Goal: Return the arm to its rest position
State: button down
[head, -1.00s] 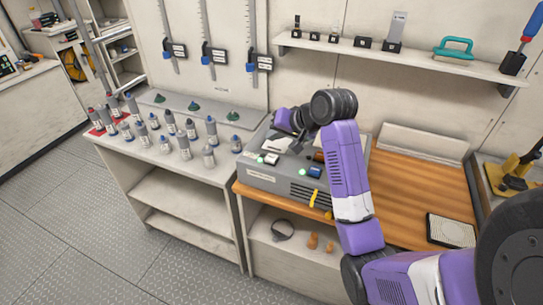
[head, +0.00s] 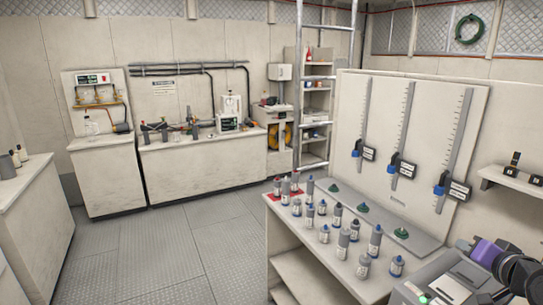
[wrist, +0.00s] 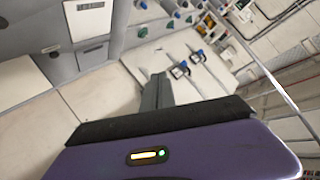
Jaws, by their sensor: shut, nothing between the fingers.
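My gripper (wrist: 157,92) shows in the wrist view as grey fingers closed together, with nothing between them. Beyond the fingers are a pale wall panel and blue-and-black calipers (wrist: 180,70), seen tilted. In the head view only a purple and black part of my arm (head: 487,252) shows, at the lower right edge above the grey machine (head: 440,285). The rest of my arm is out of that view, and I cannot make out the fingers there.
A bench (head: 290,222) holds several grey bottles (head: 343,243) and green cone-shaped pieces (head: 401,233). Several calipers (head: 403,168) hang on the panel behind it. A shelf (head: 515,182) juts out at right. The metal floor (head: 165,250) is clear at centre left.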

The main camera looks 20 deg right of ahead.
jog(key=s+a+f+n+t+h, duration=0.1)
jog(key=s+a+f+t, duration=0.15)
jog(key=a, duration=0.55)
jog(key=s+a+f+n+t+h, duration=0.1)
jog(key=s+a, duration=0.3)
jog(key=a, duration=0.3)
jog(key=s+a+f+n+t, duration=0.1)
jog(key=s+a+f+n, duration=0.15)
jog(key=a, duration=0.55)
jog(key=s+a+f+n+y, duration=0.3)
jog(key=s+a+y, duration=0.1)
jog(key=s+a, duration=0.4)
jog(key=s+a+f+n+g+y+b, duration=0.1)
jog(key=s+a+f+n+y, duration=0.2)
jog(key=s+a, duration=0.6)
jog(key=s+n+y, duration=0.1)
jog(key=s, duration=0.2)
jog(key=shift+s+a, duration=0.3)
jog(key=shift+s, duration=0.05)
